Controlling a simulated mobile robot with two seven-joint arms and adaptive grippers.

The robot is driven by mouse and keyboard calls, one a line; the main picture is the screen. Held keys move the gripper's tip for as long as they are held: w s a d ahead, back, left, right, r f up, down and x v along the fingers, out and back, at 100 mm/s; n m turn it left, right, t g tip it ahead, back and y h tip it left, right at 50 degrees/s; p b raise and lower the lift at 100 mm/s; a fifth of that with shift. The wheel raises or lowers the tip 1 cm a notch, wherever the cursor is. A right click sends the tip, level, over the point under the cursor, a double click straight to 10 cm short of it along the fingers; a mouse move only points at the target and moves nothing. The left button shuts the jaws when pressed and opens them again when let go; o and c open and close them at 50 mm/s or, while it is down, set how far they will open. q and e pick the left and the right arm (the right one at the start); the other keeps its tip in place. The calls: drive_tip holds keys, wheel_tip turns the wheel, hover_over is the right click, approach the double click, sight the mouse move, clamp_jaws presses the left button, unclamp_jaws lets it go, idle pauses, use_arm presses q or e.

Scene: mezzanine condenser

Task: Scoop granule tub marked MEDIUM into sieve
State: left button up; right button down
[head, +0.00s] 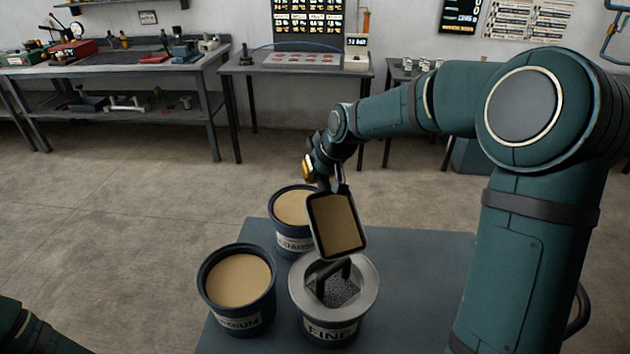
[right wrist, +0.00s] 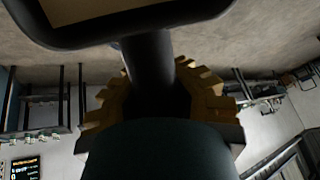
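The tub marked MEDIUM (head: 238,283), dark with tan granules near its rim, stands at the front left of the grey table. The sieve (head: 366,293), a pale ring with dark mesh and a dark bracket, sits on the tub marked FINE (head: 331,332). My right gripper (head: 312,170) is shut on the handle of a dark scoop (head: 336,224). The scoop's tan-filled pan hangs above the sieve's back edge, apparently tilted toward the camera. The right wrist view shows yellow fingers around the handle (right wrist: 150,65). My left gripper is out of view.
A tub marked COARSE (head: 292,208) with tan granules stands behind, partly hidden by the scoop. The grey table (head: 425,275) is bare to the right of the sieve. Workbenches (head: 110,66) stand along the far wall, with open floor between.

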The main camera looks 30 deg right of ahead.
sight(323, 180)
drive_tip(key=shift+s+r+t+b, duration=0.75)
drive_tip(key=shift+r+t+b, duration=0.05)
drive_tip(key=shift+b, duration=0.9)
drive_tip(key=shift+s+a+r+t+b, duration=0.1)
drive_tip(key=shift+s+r+t+b, duration=0.3)
drive_tip(key=shift+b, duration=0.45)
drive_tip(key=shift+s+a+r+t+b, duration=0.1)
drive_tip(key=shift+s+r+t+b, duration=0.55)
drive_tip(key=shift+b, duration=1.05)
drive_tip(key=shift+s+t, duration=0.25)
drive_tip(key=shift+s, duration=0.1)
drive_tip(key=shift+s+a+r+n+t, duration=0.1)
drive_tip(key=shift+s+r+n+t, duration=0.1)
drive_tip(key=shift+s+r+t, duration=0.3)
drive_tip(key=shift+s+r+n+t, duration=0.25)
drive_tip(key=shift+s+t, duration=0.35)
drive_tip(key=shift+s, duration=0.2)
